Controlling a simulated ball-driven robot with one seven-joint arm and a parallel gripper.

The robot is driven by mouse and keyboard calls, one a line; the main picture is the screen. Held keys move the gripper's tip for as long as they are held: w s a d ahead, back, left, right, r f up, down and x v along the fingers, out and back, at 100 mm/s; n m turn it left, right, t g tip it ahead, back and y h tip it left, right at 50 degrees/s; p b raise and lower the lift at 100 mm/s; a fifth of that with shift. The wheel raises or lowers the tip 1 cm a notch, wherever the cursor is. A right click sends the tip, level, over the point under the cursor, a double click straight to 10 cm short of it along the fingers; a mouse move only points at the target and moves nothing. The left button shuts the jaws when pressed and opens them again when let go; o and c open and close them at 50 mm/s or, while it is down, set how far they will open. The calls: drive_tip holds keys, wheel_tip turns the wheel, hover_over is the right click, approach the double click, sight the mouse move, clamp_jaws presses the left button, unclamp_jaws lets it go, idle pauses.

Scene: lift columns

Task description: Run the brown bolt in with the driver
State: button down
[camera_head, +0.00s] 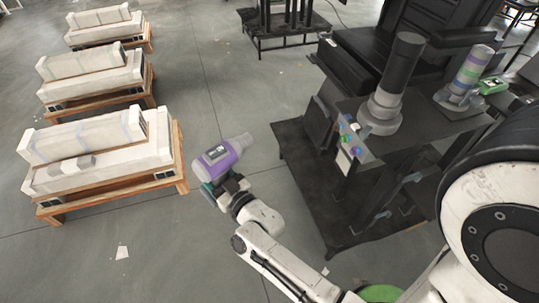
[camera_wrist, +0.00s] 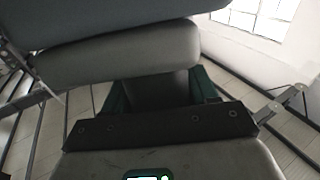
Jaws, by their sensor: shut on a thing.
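The driver (camera_head: 222,158), purple and grey with a dark label, is held up in the head view, its grey nose pointing to the upper right. My gripper (camera_head: 227,186) is shut on its lower part. In the wrist view the driver (camera_wrist: 120,52) fills the upper part as a blurred grey body close to the camera, hiding most of what lies beyond. I cannot make out the brown bolt in either view. The driver is in the air over open floor, apart from the black workstation (camera_head: 300,150) to its right.
Long pale boxes (camera_head: 90,137) lie on wooden pallets (camera_head: 180,160) at the left. The workstation carries a black and grey column (camera_head: 402,65), a purple-and-green banded cylinder (camera_head: 470,72) and a panel with coloured knobs (camera_head: 352,135). Grey floor is free between pallets and workstation.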

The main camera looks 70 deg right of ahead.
drive_tip(key=s+d+f+m+g+h+b, duration=0.1)
drive_tip(key=s+d+h+b, duration=0.4)
drive_tip(key=d+b, duration=0.5)
drive_tip(key=s+d+f+m+g+h+b, duration=0.2)
drive_tip(key=s+d+m+h+b, duration=0.2)
drive_tip(key=s+d+b, duration=0.5)
drive_tip(key=shift+d+f+m+h+b, duration=0.4)
drive_tip(key=shift+d+b, duration=0.4)
drive_tip(key=shift+d, duration=1.85)
